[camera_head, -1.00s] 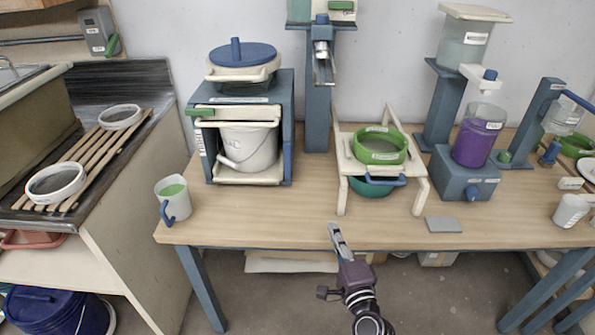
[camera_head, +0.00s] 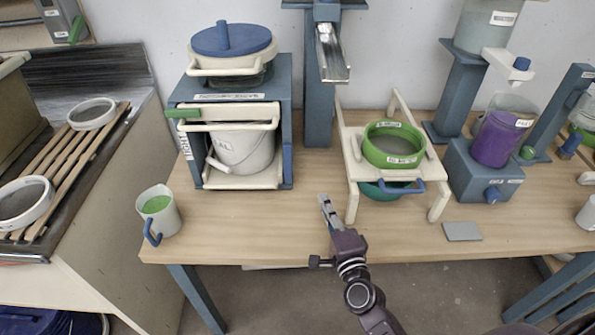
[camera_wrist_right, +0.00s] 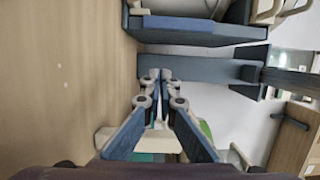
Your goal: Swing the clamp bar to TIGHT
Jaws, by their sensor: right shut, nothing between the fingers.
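The cream clamp bar (camera_head: 230,126) crosses the front of a blue frame (camera_head: 285,110) at left centre in the head view. A green grip (camera_head: 182,113) sticks out at the frame's left. A label reading TIGHT (camera_head: 187,146) is on the frame's left side. A white bucket (camera_head: 243,150) stands inside, behind the bar. My right gripper (camera_head: 323,199) is over the table's front part, right of the frame and apart from the bar. Its fingers are together and empty; the fingertips also meet in the right wrist view (camera_wrist_right: 154,75). My left gripper is not in view.
A cup of green liquid (camera_head: 158,211) stands at the table's front left. A cream stand (camera_head: 351,203) with a green sieve (camera_head: 394,145) is right of my gripper. A metal chute (camera_head: 332,60) hangs behind. Bare tabletop (camera_head: 265,217) lies between cup and gripper.

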